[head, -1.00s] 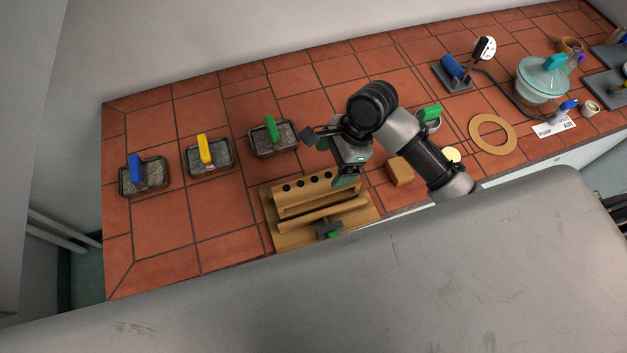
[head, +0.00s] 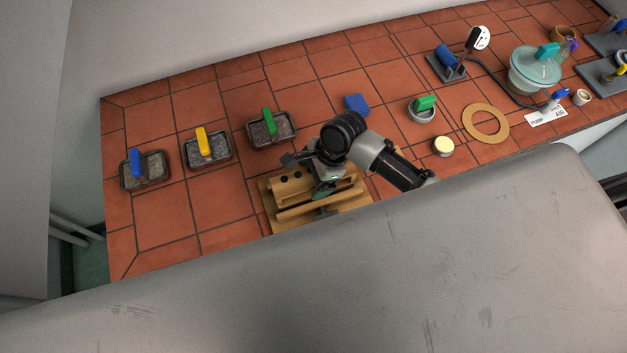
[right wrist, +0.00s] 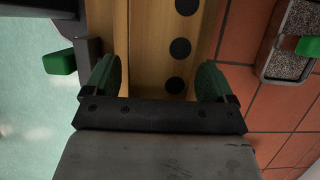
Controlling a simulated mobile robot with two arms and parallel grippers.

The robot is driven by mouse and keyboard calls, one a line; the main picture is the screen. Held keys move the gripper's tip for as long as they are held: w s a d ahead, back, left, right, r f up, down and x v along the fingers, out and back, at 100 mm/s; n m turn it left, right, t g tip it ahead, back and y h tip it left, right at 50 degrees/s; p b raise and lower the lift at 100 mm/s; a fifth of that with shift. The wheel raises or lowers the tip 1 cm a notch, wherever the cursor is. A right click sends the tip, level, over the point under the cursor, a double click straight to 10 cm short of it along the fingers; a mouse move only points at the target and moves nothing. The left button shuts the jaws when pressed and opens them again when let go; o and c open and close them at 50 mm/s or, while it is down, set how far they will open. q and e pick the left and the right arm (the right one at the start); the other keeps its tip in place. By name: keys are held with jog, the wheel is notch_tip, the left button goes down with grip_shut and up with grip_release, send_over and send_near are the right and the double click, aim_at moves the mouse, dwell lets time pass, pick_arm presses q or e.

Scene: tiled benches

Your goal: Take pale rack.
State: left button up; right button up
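The pale rack (head: 290,187) is a light wooden stand with a row of dark round holes and a lower ledge, near the front edge of the tiled bench. My right gripper (head: 325,192) is over it and hides part of it. In the right wrist view the rack (right wrist: 153,45) runs between the two green fingers of the right gripper (right wrist: 160,82), which are apart. I cannot tell whether they touch it. A dark fitting with a green block (right wrist: 60,62) shows beside the rack, above the floor. My left gripper is not recognisable in either view.
Three dark trays with blue (head: 136,162), yellow (head: 204,143) and green (head: 269,122) handles stand left. A blue block (head: 356,104), a bowl with a green handle (head: 423,108), a pale round pot (head: 444,147) and a tan ring (head: 486,123) lie right.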

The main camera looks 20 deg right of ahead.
jog(key=c, duration=1)
pick_arm(q)
jog(key=shift+w, duration=0.3)
pick_arm(e)
jog(key=shift+r, duration=0.1)
jog(key=shift+r, duration=0.1)
